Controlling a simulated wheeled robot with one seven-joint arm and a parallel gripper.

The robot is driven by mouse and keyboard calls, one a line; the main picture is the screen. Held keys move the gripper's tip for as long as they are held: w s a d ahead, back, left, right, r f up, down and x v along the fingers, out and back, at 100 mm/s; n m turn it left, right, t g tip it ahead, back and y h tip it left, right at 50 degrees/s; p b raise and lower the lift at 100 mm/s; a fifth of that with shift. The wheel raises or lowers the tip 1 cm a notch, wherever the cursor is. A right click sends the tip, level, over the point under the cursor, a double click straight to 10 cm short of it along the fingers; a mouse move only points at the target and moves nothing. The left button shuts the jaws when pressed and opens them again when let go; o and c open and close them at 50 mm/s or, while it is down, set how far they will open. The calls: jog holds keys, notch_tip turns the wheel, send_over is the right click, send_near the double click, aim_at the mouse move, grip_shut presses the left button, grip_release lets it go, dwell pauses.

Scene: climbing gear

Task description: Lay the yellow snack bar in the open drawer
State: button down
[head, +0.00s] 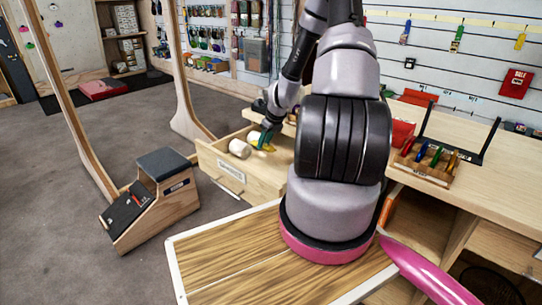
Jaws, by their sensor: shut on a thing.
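The open drawer (216,172) is pale wood with a label on its front and sticks out of the wooden bench. My gripper (265,138) reaches down over the inside of the drawer, small and partly dark in the head view. It is shut on the yellow snack bar (268,148), of which only a small yellow patch shows beside a teal part. I cannot tell whether the bar touches the drawer floor.
Two whitish rolls, one at the front (239,149), lie in the drawer left of my gripper. A wooden bench (470,190) with a rack of coloured tools (428,165) is at right. A sloped wooden box (150,205) stands on the floor at left.

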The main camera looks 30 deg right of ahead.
aim_at(262, 166)
notch_tip(262, 166, down, 9)
jog(key=shift+r, duration=0.1)
dwell(0.3)
jog(key=shift+c, duration=2.3)
grip_release()
